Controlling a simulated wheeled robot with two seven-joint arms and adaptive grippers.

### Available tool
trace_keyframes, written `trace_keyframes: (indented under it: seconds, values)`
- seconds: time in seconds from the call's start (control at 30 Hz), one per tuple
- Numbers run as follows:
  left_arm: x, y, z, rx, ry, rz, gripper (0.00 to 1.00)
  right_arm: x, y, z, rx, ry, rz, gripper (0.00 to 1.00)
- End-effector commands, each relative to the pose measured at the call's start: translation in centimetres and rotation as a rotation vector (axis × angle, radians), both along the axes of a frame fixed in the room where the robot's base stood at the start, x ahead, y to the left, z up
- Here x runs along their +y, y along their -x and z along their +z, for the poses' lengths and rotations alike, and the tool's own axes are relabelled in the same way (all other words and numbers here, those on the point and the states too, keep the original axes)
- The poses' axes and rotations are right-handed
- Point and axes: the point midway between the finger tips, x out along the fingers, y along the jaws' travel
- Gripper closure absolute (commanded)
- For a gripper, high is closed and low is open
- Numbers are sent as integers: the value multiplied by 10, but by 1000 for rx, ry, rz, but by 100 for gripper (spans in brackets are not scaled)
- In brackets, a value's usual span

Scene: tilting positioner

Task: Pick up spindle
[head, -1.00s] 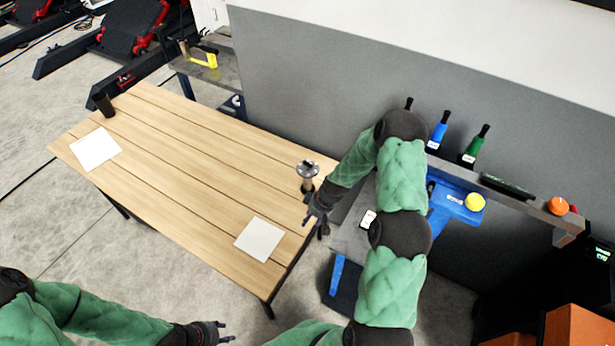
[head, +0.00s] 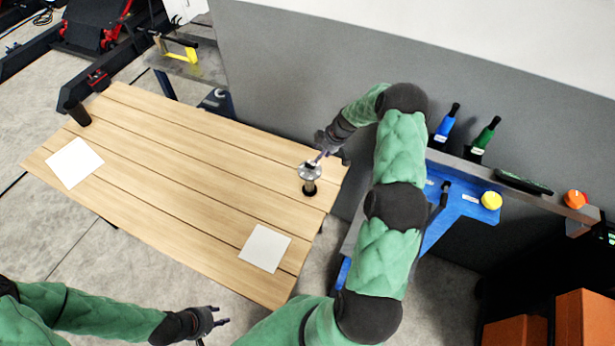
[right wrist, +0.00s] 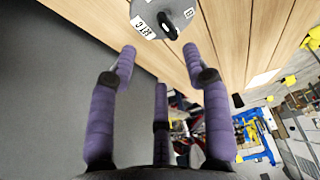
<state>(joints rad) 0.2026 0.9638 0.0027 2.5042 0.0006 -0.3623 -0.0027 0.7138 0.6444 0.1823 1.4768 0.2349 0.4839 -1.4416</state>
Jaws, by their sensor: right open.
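The spindle (head: 310,173) stands upright near the right end of the wooden table, a metal disc-like head on a shaft with a dark base. My right gripper (head: 323,156) is open, just behind and above the spindle's head. In the right wrist view, the spindle's labelled round face (right wrist: 165,14) lies ahead of the spread purple fingers (right wrist: 160,55). A gap shows between it and the fingertips, and contact cannot be seen. My left gripper (head: 218,315) is open and empty, off the table's front edge.
The wooden table (head: 180,175) is mostly clear. White sheets lie at its left (head: 74,163) and near right (head: 264,248), and a dark cup (head: 77,113) stands at its far left corner. A grey wall (head: 290,80) runs behind. A blue bench (head: 440,215) is at right.

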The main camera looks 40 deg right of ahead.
Motion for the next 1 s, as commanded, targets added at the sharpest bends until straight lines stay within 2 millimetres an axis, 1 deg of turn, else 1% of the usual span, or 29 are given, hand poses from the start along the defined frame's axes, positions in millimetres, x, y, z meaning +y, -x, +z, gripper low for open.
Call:
trace_keyframes:
  seconds: [0.03, 0.13, 0.23, 0.37, 0.47, 0.67, 0.8, 1.0]
  values:
    - [0, 0, 3, 0, 0, 0, 60, 3, -3, -7, 2, -2, 1, 51]
    - [0, 0, 5, -1, 0, 0, 60, 4, -7, -17, 0, 0, 1, 51]
    - [0, -1, 6, -1, 0, 0, 60, 6, -10, -25, 0, 0, 2, 51]
    - [0, -1, 8, -1, 0, 0, 60, 7, -11, -29, 0, 0, 1, 51]
    - [0, -1, 12, -1, 0, 0, 60, 10, -13, -35, 1, 0, 1, 51]
    - [0, -1, 25, -2, 0, 1, 60, 21, -19, -54, 2, -2, 1, 51]
    - [0, -1, 28, -2, 0, 1, 60, 22, -24, -68, 1, 1, 1, 51]
    - [0, -1, 29, -1, 0, 0, 60, 23, -27, -75, -1, 2, -1, 51]
